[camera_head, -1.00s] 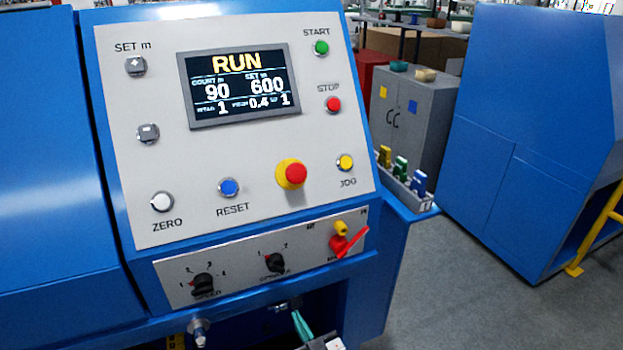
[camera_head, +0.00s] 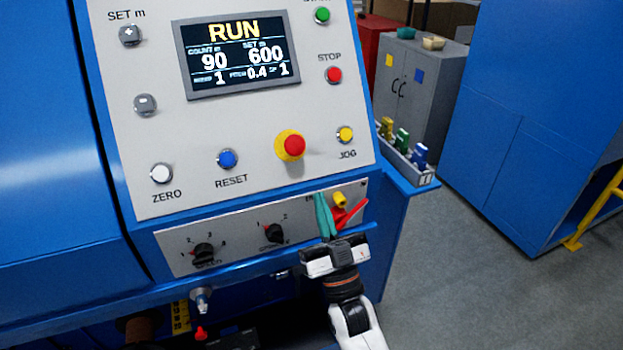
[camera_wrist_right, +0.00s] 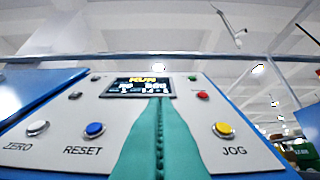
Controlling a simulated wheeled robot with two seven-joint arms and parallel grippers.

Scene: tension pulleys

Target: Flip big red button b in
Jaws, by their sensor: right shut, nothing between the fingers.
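The big red button (camera_head: 294,146) is a red mushroom head on a yellow collar, low on the grey panel (camera_head: 220,130), between the blue RESET button (camera_head: 228,159) and the yellow JOG button (camera_head: 345,134). My right gripper (camera_head: 322,198), with teal fingers, is shut and empty. In the head view its tips point up, below and slightly right of the big red button, in front of the lower switch strip. In the right wrist view the closed fingers (camera_wrist_right: 158,105) cover the panel's middle and the big red button cannot be seen. My left gripper is not in view.
A red lever switch (camera_head: 345,214) with a yellow part sits on the lower strip, just right of my right fingers. Black knobs (camera_head: 203,253) are further left. The STOP button (camera_head: 334,75) is above. A small tray (camera_head: 412,165) projects at the panel's right.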

